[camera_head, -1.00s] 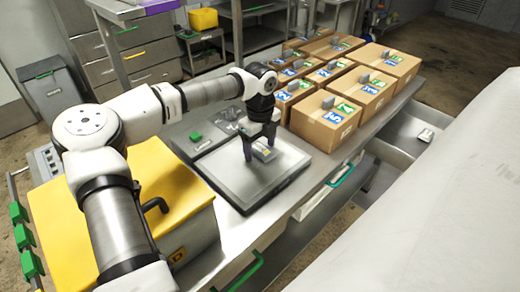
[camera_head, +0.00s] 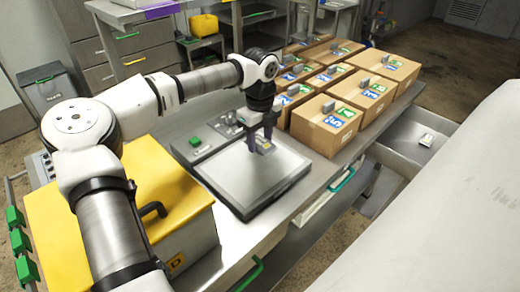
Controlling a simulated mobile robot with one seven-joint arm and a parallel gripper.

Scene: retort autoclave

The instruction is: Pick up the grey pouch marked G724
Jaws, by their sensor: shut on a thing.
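My gripper (camera_head: 259,143) is shut on a small grey pouch (camera_head: 264,149) with a yellowish patch. The pouch is at the fingertips, over the far part of a flat square metal plate (camera_head: 246,182) on the bench. Its marking is too small to read. I cannot tell for sure whether the pouch touches the plate or hangs just above it.
Several cardboard boxes (camera_head: 325,127) with blue and green labels stand right of the plate. An open drawer (camera_head: 400,152) at the right holds a small pale item (camera_head: 427,139). A yellow-topped box (camera_head: 143,190) stands at the left. The plate's near part is clear.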

